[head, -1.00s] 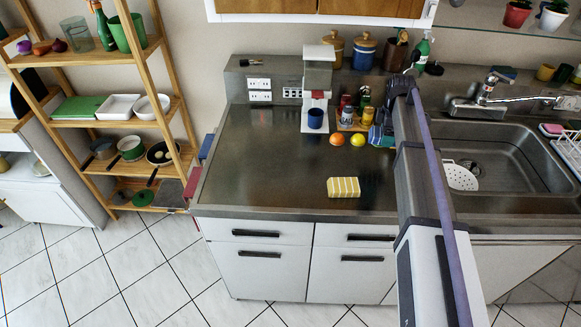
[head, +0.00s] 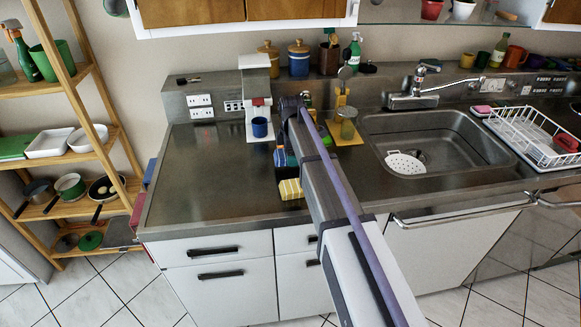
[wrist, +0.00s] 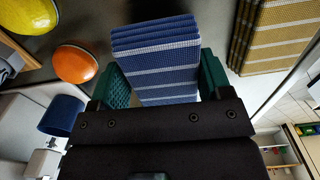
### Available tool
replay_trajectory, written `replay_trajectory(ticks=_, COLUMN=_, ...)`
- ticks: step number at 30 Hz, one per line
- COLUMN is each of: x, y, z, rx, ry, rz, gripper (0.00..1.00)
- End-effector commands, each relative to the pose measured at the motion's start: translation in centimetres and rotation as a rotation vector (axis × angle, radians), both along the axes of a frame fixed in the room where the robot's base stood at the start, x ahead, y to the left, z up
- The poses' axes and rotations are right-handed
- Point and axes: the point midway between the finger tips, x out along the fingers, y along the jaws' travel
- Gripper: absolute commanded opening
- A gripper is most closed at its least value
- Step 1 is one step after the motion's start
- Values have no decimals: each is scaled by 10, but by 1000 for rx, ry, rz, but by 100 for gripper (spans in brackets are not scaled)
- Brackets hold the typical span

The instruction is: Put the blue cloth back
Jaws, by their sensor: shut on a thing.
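My gripper (wrist: 158,85) is shut on the folded blue cloth (wrist: 155,55), which has white stripes and sits between the green fingers in the wrist view. In the head view the blue cloth (head: 281,156) shows just left of my arm, behind the yellow striped cloth (head: 290,189). My arm hides much of the gripper there. I cannot tell whether the blue cloth touches the counter. The yellow cloth (wrist: 275,35) lies to the right of the blue one in the wrist view, apart from it.
An orange (wrist: 75,62), a lemon (wrist: 10,40) and a blue mug (wrist: 62,115) are left of the gripper in the wrist view. The mug (head: 260,127) stands at the white coffee machine (head: 256,85). The counter's left part (head: 205,175) is clear. The sink (head: 440,145) is right.

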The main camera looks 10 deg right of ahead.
Motion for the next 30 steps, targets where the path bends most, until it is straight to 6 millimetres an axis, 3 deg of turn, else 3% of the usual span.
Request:
replay_trajectory(ticks=1, x=0, y=0, z=-19, rx=0, ry=0, rz=0, gripper=50)
replay_trajectory(ticks=4, x=0, y=0, z=-35, rx=0, ry=0, rz=0, gripper=50)
replay_trajectory(ticks=15, x=0, y=0, z=-35, rx=0, ry=0, rz=0, gripper=50)
replay_trajectory(ticks=16, x=0, y=0, z=-34, rx=0, ry=0, rz=0, gripper=74)
replay_trajectory(ticks=21, x=0, y=0, z=-33, rx=0, ry=0, rz=0, gripper=90)
replay_trajectory(ticks=24, x=0, y=0, z=-33, rx=0, ry=0, rz=0, gripper=97)
replay_trajectory(ticks=30, x=0, y=0, z=-32, rx=0, ry=0, rz=0, gripper=97)
